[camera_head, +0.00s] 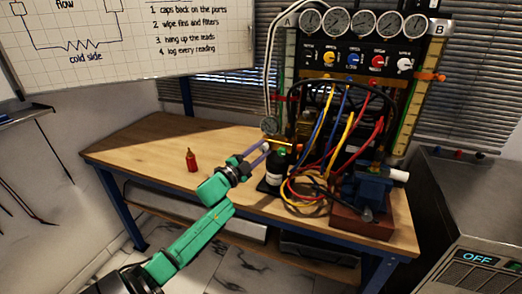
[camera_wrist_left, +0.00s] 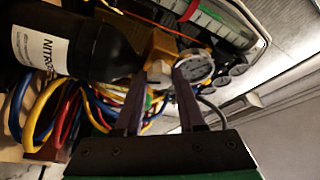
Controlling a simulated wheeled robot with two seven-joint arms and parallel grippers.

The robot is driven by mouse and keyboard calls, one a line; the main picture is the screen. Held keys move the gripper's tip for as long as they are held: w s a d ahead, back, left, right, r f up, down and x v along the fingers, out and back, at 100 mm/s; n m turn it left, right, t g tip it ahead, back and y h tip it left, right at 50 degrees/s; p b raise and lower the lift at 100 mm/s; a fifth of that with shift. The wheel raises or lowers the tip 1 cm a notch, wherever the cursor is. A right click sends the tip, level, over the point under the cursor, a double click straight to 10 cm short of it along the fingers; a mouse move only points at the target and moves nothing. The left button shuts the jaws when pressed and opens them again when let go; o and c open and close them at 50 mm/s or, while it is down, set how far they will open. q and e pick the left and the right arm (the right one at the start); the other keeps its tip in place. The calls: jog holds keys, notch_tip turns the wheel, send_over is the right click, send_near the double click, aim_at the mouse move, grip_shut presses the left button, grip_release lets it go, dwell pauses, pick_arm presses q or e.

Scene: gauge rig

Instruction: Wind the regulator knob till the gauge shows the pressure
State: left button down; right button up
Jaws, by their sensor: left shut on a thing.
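My left gripper (camera_head: 262,149) reaches in from the left, with its fingers at the regulator beside the dark nitrogen bottle (camera_head: 276,168). In the left wrist view the gripper (camera_wrist_left: 159,76) is shut on the pale regulator knob (camera_wrist_left: 158,70), which shows between the fingertips. The fingers hide most of the knob in the head view. The round regulator gauge (camera_head: 270,125) sits just above the fingertips; it also shows in the left wrist view (camera_wrist_left: 196,67). Its needle is too small to read. The bottle (camera_wrist_left: 75,45) lies left of the fingers there. My right gripper is not in view.
The wooden bench (camera_head: 140,146) is mostly clear at left, with a small red bottle (camera_head: 191,160). A panel with several large gauges (camera_head: 358,24) stands behind.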

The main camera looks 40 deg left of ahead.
pick_arm(q)
jog(key=shift+f+m, duration=0.1)
jog(key=shift+m, duration=0.5)
jog(key=shift+g, duration=0.3)
jog(key=c, duration=0.5)
grip_release()
jog(key=shift+s, duration=0.1)
jog(key=shift+s+f, duration=0.1)
jog(key=shift+s, duration=0.2)
jog(key=s+a+f+b, duration=0.1)
jog(key=s, duration=1.2)
jog(key=shift+s+f, duration=0.3)
jog(key=shift+f, duration=0.1)
